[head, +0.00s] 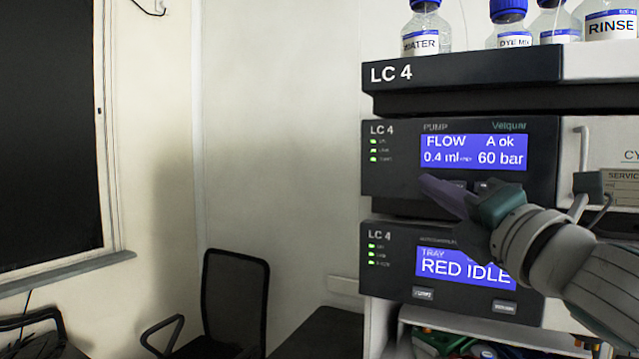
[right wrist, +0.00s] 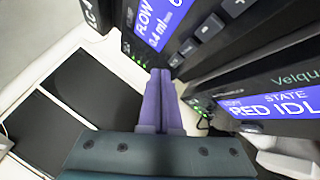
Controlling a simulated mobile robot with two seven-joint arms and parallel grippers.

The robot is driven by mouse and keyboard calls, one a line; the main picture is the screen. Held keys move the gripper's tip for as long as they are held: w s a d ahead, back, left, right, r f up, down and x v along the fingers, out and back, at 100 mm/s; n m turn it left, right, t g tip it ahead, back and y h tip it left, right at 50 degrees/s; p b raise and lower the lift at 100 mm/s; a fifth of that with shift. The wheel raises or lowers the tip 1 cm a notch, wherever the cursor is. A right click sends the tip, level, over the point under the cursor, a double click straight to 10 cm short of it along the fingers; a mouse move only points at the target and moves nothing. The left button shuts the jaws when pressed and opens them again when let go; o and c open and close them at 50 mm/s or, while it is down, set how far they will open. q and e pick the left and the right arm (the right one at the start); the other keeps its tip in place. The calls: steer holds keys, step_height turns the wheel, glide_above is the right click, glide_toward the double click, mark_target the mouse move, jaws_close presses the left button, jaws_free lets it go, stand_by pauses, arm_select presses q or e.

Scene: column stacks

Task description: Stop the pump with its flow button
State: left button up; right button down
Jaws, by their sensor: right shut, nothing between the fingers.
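The pump (head: 400,155) is the upper dark module of the LC 4 stack. Its blue screen (head: 473,151) reads FLOW 0.4 ml, A ok, 60 bar. A row of buttons lies under the screen; in the head view my fingers partly cover it, and the flow button cannot be singled out. The right wrist view shows several pump buttons (right wrist: 210,28) right of the fingertips. My right gripper (head: 428,182) is shut and empty, its purple fingers before the pump's lower front. The fingertips (right wrist: 160,73) also show in the wrist view; contact cannot be told. My left gripper is out of view.
Below the pump is a module (head: 400,262) whose screen reads TRAY, RED IDLE. Bottles (head: 424,30) stand on the top shelf (head: 460,72). A cabinet with a handle (head: 584,150) is at the right. A chair (head: 235,290) stands left, by open floor.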

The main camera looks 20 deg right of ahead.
steer(key=shift+w+d, duration=0.1)
steer(key=shift+d, duration=0.05)
stand_by(0.5)
steer(key=shift+w+d, duration=0.2)
steer(key=shift+w+d, duration=0.25)
steer(key=shift+d, duration=0.05)
stand_by(0.8)
steer(key=shift+s+a, duration=0.55)
steer(key=shift+a, duration=0.05)
stand_by(0.4)
